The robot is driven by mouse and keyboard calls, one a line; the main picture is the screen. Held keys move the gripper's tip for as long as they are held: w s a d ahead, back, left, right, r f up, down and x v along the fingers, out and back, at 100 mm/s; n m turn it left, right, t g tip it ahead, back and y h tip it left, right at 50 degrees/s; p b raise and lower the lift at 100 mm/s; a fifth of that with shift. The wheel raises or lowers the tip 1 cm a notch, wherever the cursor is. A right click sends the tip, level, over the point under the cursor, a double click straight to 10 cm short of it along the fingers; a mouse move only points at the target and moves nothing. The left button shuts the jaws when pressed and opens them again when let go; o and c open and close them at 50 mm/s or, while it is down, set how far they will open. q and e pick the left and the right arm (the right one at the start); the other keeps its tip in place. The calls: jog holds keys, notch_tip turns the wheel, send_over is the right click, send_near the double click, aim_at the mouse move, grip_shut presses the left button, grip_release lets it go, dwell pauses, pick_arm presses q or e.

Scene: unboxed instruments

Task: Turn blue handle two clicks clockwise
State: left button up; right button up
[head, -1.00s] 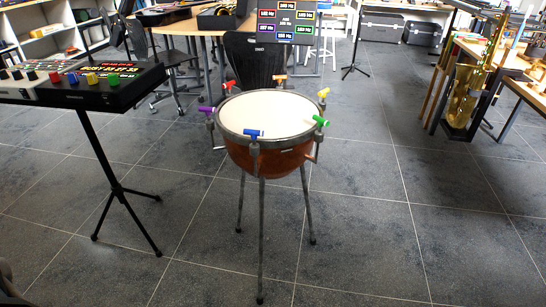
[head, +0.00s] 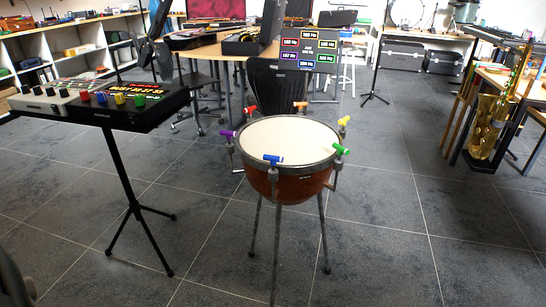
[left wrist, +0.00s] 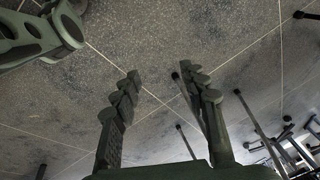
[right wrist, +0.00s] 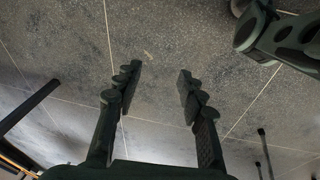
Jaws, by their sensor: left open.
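The blue handle (head: 273,159) sits on the near rim of a kettledrum (head: 290,135) with a white head and a copper-brown bowl on thin legs. Other handles around the rim are purple (head: 226,134), red (head: 252,110), orange (head: 300,105), yellow (head: 343,121) and green (head: 340,150). Neither gripper shows in the head view. My left gripper (left wrist: 165,85) is open and empty above the floor in the left wrist view. My right gripper (right wrist: 160,75) is open and empty above the floor in the right wrist view. Both are away from the blue handle.
A stand with a control box (head: 125,103) with coloured knobs is left of the drum. A small screen (head: 308,49) with coloured frequency readouts stands behind it, near a dark chair (head: 275,85). A saxophone (head: 490,125) stands on the right. The floor in front is clear.

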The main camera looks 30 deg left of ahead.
pick_arm(q)
jog(key=o, duration=0.3)
jog(key=w+a+r+n+t+b, duration=0.1)
jog(key=w+a+r+t+b, duration=0.1)
jog(key=w+r, duration=0.4)
jog(key=w+a, duration=0.1)
jog(key=w, duration=0.2)
jog(key=shift+a+t, duration=0.15)
jog(key=shift+t, duration=0.25)
jog(key=n+t+b, duration=0.2)
jog(key=t+b, duration=0.4)
jog(key=t, duration=0.7)
send_near(273, 161)
jog(key=w, duration=0.8)
jog(key=w+a, duration=0.1)
jog(key=w, duration=0.1)
jog(key=shift+w+a+f, duration=0.1)
jog(key=shift+w+f, duration=0.15)
jog(key=shift+w, duration=0.15)
pick_arm(e)
notch_tip(273, 161, up, 21)
jog(key=w+t, duration=0.1)
jog(key=shift+w+a+f+m+h, duration=0.2)
jog(key=shift+w+a+m+h, duration=0.1)
jog(key=shift+w, duration=0.1)
